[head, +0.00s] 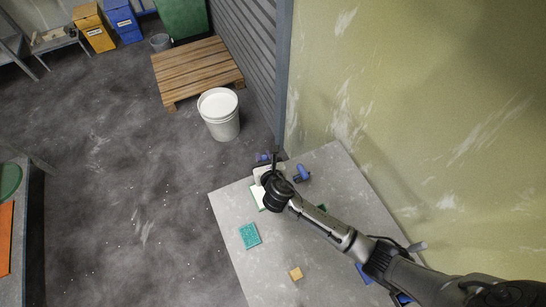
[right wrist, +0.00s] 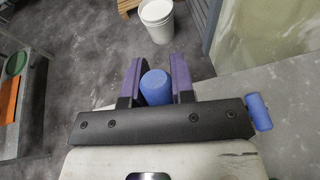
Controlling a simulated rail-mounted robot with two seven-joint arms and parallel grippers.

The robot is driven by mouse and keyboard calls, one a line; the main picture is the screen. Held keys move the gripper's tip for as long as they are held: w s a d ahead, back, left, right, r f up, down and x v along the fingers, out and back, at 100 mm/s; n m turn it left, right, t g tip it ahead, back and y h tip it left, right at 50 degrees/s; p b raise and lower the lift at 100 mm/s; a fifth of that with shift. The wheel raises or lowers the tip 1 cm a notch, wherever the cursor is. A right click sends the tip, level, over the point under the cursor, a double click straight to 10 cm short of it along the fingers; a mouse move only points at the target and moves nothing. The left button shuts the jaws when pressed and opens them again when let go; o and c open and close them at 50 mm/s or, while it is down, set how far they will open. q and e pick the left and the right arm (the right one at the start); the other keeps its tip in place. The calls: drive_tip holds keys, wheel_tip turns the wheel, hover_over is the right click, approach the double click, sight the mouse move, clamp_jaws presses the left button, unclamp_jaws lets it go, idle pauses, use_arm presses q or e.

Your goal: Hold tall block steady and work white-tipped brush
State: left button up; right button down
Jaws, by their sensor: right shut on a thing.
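My right gripper (head: 264,157) is over the far corner of the grey table, with its arm coming in from the lower right. In the right wrist view its two purple fingers (right wrist: 155,85) are shut on a blue round-topped piece (right wrist: 155,86). The lower part of that piece is hidden behind the dark gripper bar. A second blue piece (head: 302,173) stands just right of the gripper, and it also shows in the wrist view (right wrist: 258,112). I cannot make out a tall block or a white brush tip. My left gripper is not in view.
The grey table (head: 222,209) holds a teal sponge-like block (head: 249,236), a small yellow block (head: 296,273) and a partly hidden white-and-green item (head: 257,196). A white pail (head: 221,127) stands on the floor beyond, near a wooden pallet (head: 197,70). A wall (head: 400,110) borders the table's right.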

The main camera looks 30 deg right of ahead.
drive_tip(key=shift+n+y, duration=0.8)
drive_tip(key=shift+n, duration=0.1)
drive_tip(key=f+b, duration=0.1)
drive_tip(key=b, duration=0.1)
drive_tip(key=a+f+b, duration=0.1)
drive_tip(key=f+b, duration=0.1)
drive_tip(key=b, duration=0.1)
drive_tip(key=w+a+f+b, duration=0.1)
drive_tip(key=b, duration=0.2)
drive_tip(key=shift+w+a+f, duration=0.1)
drive_tip(key=shift+a+f, duration=0.1)
drive_tip(key=shift+a, duration=0.05)
drive_tip(key=shift+f, duration=0.15)
idle(0.4)
drive_tip(key=shift+f, duration=0.45)
idle(0.9)
idle(0.7)
drive_tip(key=shift+f, duration=0.15)
idle(0.7)
